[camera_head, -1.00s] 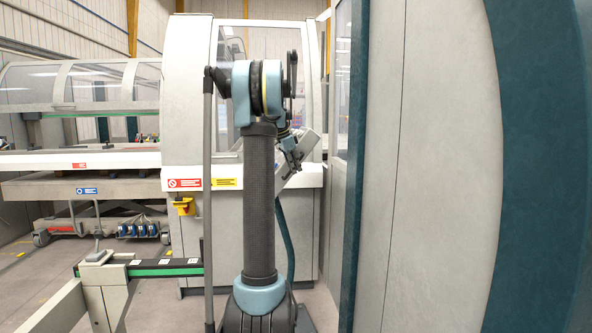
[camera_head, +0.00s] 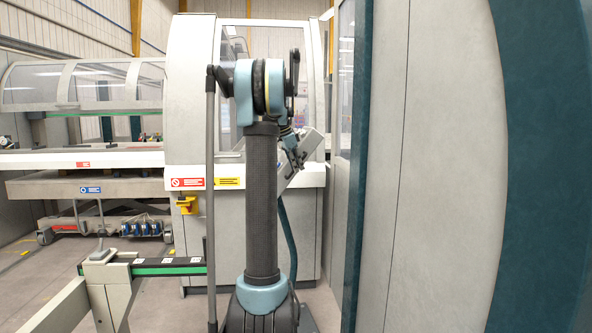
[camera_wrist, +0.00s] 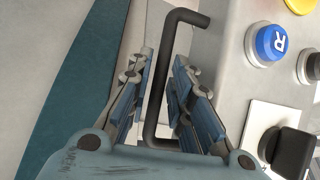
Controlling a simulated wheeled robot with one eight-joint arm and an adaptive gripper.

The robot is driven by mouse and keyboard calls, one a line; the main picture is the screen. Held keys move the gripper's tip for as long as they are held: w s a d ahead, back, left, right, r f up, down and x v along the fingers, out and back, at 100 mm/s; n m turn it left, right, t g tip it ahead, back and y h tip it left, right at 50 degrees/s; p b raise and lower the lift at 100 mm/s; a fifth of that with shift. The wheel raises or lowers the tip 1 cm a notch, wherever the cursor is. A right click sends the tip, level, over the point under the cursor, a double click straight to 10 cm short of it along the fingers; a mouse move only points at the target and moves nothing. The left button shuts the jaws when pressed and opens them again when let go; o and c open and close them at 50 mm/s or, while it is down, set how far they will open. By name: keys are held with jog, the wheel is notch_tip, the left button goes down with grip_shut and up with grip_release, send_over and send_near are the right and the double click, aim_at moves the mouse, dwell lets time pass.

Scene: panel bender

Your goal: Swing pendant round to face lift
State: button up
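The pendant (camera_head: 305,152) is a tilted light grey box beyond my arm, in front of the white machine cabinet. In the wrist view its grey face (camera_wrist: 226,72) fills the right side, with a blue button marked R (camera_wrist: 268,44), part of a yellow button and a black knob. A black bar handle (camera_wrist: 185,88) stands out from its edge. My gripper (camera_wrist: 172,62) has its fingers on both sides of this handle, their tips close against the bar. In the head view my gripper (camera_head: 292,152) is small and partly hidden by my arm.
A tall grey and teal panel (camera_head: 430,170) stands close on the right. The white cabinet (camera_head: 192,95) is behind my arm. A low rail with a green strip (camera_head: 165,269) lies at the left. Farther left is a long machine with a clear hood (camera_head: 95,83). Some floor is bare.

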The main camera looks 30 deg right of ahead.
jog(key=v, duration=1.1)
jog(key=shift+a, duration=0.2)
jog(key=s+a+f+n+t+y, duration=0.1)
jog(key=s+a+f+n, duration=0.45)
jog(key=s+a, duration=0.4)
jog(key=s+a+f+n+y, duration=0.1)
jog(key=s+a+f+n, duration=0.3)
jog(key=s+a+f, duration=0.45)
jog(key=s+a+f+n+y, duration=0.1)
jog(key=s+a+f+n, duration=0.4)
jog(key=s+f, duration=0.6)
jog(key=s+a+f+n+y, duration=0.1)
jog(key=s+a+f+n, duration=0.4)
jog(key=s+a+f, duration=0.4)
notch_tip(320, 180, down, 3)
jog(key=s, duration=0.3)
jog(key=shift+y, duration=0.3)
jog(key=shift+w, duration=0.1)
